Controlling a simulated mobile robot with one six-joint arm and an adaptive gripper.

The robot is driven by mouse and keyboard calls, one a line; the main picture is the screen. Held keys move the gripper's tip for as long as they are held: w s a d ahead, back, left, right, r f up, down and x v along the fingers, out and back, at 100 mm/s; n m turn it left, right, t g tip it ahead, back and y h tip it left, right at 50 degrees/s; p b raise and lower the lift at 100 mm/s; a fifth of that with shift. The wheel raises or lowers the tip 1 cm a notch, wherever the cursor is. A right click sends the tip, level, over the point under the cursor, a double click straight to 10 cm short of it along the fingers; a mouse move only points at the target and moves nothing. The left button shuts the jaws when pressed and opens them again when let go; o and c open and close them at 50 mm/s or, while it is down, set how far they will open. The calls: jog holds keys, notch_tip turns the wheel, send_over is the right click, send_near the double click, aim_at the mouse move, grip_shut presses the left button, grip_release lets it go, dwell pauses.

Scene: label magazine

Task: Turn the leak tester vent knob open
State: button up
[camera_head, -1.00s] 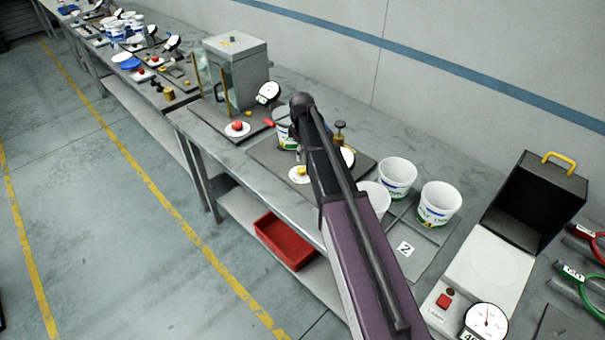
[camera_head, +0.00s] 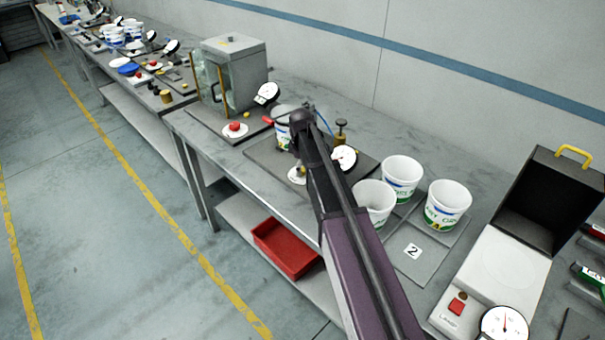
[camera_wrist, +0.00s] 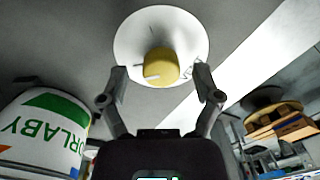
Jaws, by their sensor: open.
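The vent knob (camera_wrist: 161,64) is a yellow cylinder with a white pointer line, on a round white dial plate (camera_wrist: 132,38). The pointer lies towards the left in the wrist view. My gripper (camera_wrist: 159,74) is open, with one fingertip on each side of the knob; I see gaps between fingers and knob. In the head view the white dial plate (camera_head: 295,177) shows at the front of the leak tester's grey base (camera_head: 262,152), and my arm partly covers the knob area. The tester's gauge (camera_head: 344,158) stands just right of my arm.
A labelled tub (camera_wrist: 40,135) is close on the left in the wrist view. A brass knob (camera_head: 341,130) stands behind the gauge. White tubs (camera_head: 402,178) are to the right, a glass-sided cabinet (camera_head: 235,75) to the left. A red bin (camera_head: 287,250) is on the lower shelf.

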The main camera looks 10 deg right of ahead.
jog(key=shift+f, duration=0.45)
jog(key=shift+c, duration=0.2)
grip_shut()
